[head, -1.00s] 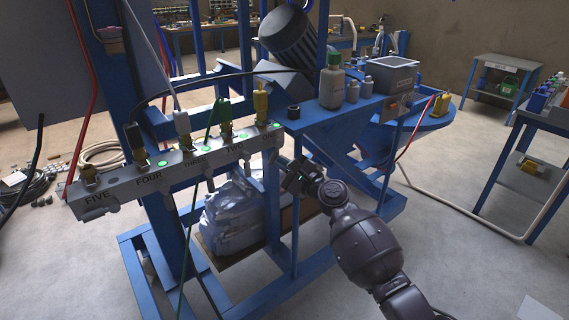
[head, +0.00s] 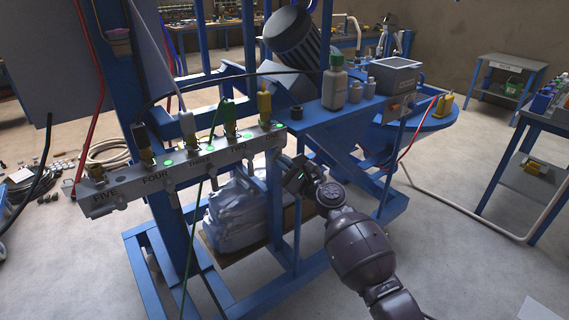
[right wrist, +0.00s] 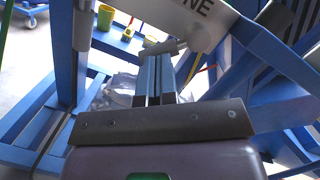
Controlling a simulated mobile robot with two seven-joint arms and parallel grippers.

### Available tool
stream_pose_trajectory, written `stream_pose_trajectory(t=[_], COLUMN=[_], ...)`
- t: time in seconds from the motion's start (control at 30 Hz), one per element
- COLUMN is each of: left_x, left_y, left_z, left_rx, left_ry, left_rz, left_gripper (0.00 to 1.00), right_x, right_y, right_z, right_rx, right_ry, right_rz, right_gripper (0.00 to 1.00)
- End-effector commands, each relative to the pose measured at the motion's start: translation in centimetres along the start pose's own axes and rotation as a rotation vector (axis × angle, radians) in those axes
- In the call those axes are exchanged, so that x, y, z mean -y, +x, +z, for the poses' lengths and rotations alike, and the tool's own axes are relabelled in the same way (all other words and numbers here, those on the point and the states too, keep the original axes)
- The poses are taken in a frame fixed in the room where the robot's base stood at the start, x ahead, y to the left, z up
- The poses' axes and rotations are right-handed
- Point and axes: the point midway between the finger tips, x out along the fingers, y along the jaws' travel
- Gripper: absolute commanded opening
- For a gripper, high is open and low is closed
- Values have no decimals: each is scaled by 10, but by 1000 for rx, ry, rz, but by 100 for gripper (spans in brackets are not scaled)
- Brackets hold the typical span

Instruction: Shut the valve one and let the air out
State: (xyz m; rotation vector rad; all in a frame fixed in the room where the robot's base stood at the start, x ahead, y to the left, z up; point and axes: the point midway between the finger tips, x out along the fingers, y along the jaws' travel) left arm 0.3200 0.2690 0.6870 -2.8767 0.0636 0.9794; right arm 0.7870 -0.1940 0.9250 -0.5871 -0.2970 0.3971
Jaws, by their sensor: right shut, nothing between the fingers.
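The grey valve manifold (head: 180,172) slopes across the head view, labelled FIVE to ONE from left to right. A yellow fitting (head: 264,103) stands on top at its right end, the valve one end. In the right wrist view the end of the label ONE (right wrist: 203,14) shows, with a small grey valve handle (right wrist: 160,48) below it. My right gripper (head: 290,170) is shut and empty, just below and right of the manifold's right end. In the wrist view its fingertips (right wrist: 156,62) lie at or just short of the handle; contact cannot be told. My left gripper is out of view.
A blue frame post (head: 273,205) stands close beside my right gripper. A blue shelf (head: 330,115) with bottles lies above right. A green hose (head: 195,240) hangs from the manifold.

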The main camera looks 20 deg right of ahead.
Motion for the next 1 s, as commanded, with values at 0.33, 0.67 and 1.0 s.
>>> stream_pose_trajectory(t=[0.33, 0.67, 1.0], left_x=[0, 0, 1], left_y=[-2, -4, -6], left_z=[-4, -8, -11], left_rx=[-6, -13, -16], left_ry=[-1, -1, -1], left_rz=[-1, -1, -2], left_gripper=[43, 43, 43], right_x=[0, -1, -2], right_y=[1, 2, 2], right_z=[4, 7, 10], right_rx=[2, 2, 3], right_ry=[66, 132, 204], right_rz=[-14, -28, -41], right_gripper=[0, 0, 0])
